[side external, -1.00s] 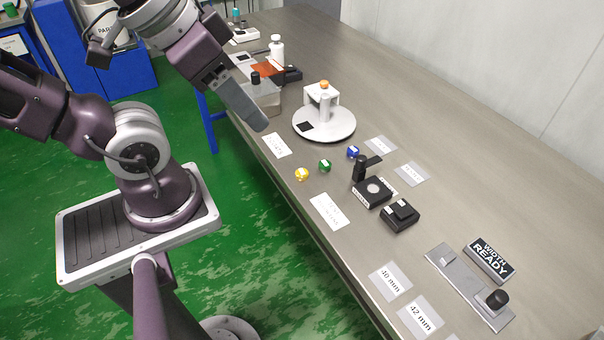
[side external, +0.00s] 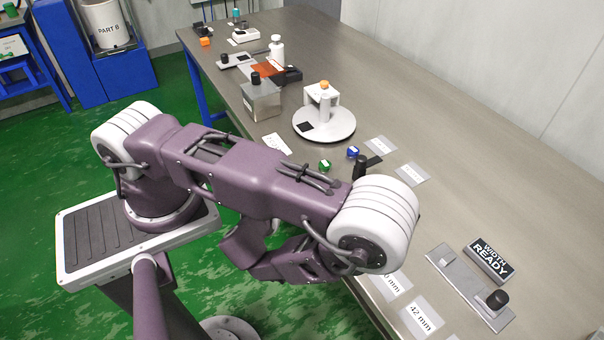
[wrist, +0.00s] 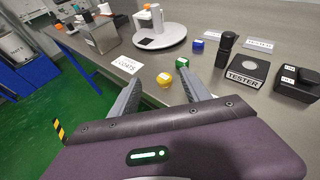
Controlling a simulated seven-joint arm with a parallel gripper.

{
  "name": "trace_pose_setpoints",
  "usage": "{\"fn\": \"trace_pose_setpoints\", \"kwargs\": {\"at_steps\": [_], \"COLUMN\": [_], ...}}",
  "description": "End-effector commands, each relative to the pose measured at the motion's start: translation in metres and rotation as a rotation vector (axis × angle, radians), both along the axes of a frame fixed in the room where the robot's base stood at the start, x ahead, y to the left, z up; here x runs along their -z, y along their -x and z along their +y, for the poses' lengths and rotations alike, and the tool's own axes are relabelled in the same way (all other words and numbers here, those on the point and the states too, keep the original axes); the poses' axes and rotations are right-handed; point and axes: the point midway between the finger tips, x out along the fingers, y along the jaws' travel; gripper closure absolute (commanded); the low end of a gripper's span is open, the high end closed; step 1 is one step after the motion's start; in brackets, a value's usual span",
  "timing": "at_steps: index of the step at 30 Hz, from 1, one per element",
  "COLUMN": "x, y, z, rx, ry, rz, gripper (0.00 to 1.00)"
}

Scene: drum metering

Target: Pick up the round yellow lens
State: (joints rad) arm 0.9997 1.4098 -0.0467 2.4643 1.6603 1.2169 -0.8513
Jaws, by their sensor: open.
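In the wrist view, the round yellow lens (wrist: 164,79) lies on the table just beyond my gripper (wrist: 158,88), roughly between the lines of its two fingers. My gripper is open and empty, its fingers spread apart. The yellow lens is hidden behind my arm in the side view. A green lens (wrist: 182,63) lies close behind it, near the right fingertip; it also shows in the side view (side external: 325,165). A blue lens (wrist: 198,46) lies farther back, also seen in the side view (side external: 353,152). My gripper's fingers are hidden in the side view.
A black tester (wrist: 246,70) with an upright black post stands to the right of the lenses. A white round stand (side external: 324,122) is behind them. A white label card (wrist: 127,64) lies at the left. The table's front edge is close to my arm.

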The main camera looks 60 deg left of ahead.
Motion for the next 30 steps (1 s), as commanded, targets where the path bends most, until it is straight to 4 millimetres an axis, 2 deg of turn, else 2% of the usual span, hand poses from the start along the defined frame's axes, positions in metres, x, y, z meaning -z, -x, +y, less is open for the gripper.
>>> {"fn": "trace_pose_setpoints", "kwargs": {"at_steps": [1,5,15,23,24,26,30], "x": [0.011,0.024,0.047,0.050,0.050,0.050,0.050], "y": [0.002,-0.001,-0.041,-0.048,-0.048,-0.047,-0.047], "z": [-0.001,0.000,0.034,0.039,0.039,0.039,0.039], "rx": [0.047,0.092,0.087,0.088,0.088,0.088,0.088], "ry": [-0.019,-0.028,-0.029,-0.028,-0.028,-0.028,-0.028], "rz": [0.032,0.061,0.060,0.061,0.061,0.061,0.061], "gripper": [0.45,0.45,0.45,0.45,0.47,0.58,0.86]}}
